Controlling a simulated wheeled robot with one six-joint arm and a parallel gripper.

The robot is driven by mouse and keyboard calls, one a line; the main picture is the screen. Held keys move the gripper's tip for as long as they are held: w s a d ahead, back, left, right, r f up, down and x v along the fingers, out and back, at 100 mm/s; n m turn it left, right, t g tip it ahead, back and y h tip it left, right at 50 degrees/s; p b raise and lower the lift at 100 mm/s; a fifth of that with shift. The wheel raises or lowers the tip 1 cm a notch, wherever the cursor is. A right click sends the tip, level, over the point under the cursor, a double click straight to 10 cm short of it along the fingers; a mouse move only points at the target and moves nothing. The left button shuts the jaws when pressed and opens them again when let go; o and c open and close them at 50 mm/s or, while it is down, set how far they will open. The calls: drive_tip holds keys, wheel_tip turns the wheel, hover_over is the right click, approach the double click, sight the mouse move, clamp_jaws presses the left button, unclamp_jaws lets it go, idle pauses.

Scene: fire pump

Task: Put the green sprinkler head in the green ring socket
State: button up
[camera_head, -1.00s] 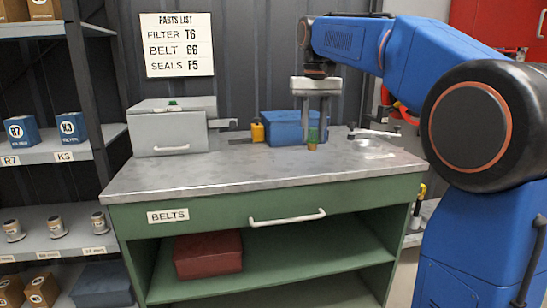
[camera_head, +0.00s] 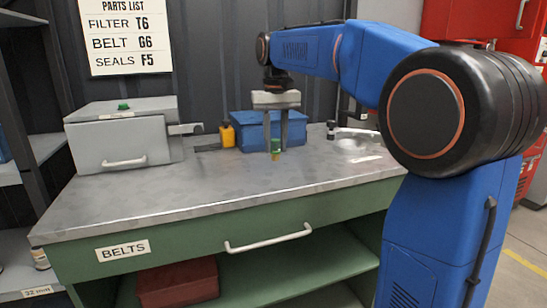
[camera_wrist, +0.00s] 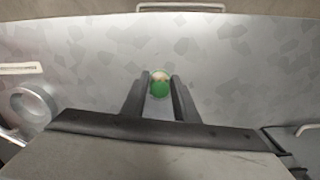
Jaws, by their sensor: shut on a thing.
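The green sprinkler head (camera_head: 276,148) is held upright between the fingers of my gripper (camera_head: 276,143), with a brass-coloured lower part. It is over the grey bench top, and I cannot tell if it touches the surface. In the wrist view its round green end (camera_wrist: 160,86) shows between the fingertips (camera_wrist: 160,88). A small green piece (camera_head: 123,106) sits on top of the grey box at the left of the bench. I cannot tell whether it is a ring. No green ring socket can be clearly made out.
The grey box (camera_head: 120,142) with a side arm stands at the bench's left. A yellow bottle (camera_head: 227,135) and a blue box (camera_head: 253,130) stand behind my gripper. A metal fitting (camera_head: 352,134) lies to its right. The front and middle of the bench (camera_head: 190,185) are clear.

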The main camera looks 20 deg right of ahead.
sight(276, 156)
drive_tip(key=shift+f, duration=2.15)
drive_tip(key=shift+f, duration=0.1)
drive_tip(key=o, duration=1.1)
wheel_tip(276, 156, up, 12)
drive_tip(key=shift+r, duration=0.1)
drive_tip(key=shift+s, duration=0.1)
